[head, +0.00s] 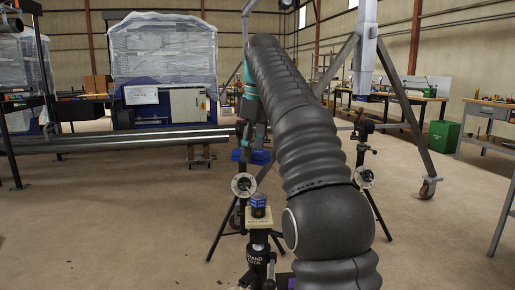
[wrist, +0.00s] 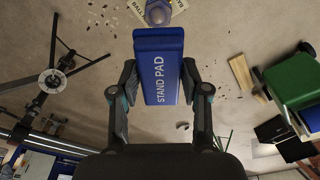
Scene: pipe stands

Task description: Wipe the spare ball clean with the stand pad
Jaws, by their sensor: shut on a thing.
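My gripper (wrist: 158,84) is shut on the blue stand pad (wrist: 160,62), with one finger on each side and the white words STAND PAD facing the wrist camera. In the head view a blue block that looks like the pad (head: 250,156) hangs below my gripper (head: 248,132), partly hidden by my arm. A blue-grey rounded thing, likely the spare ball (wrist: 158,12), shows beyond the pad's far end, between lettered plates. In the head view a small dark blue thing, likely the same ball (head: 258,203), sits on top of the jack stand (head: 258,240). The pad appears apart from it.
Tripod stands with round discs stand behind the jack at left (head: 243,185) and right (head: 364,177). Long metal pipes (head: 130,142) lie across the left. A gantry leg (head: 405,100) stands at right. The wrist view shows a green object (wrist: 305,80) and a wooden strip (wrist: 241,75).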

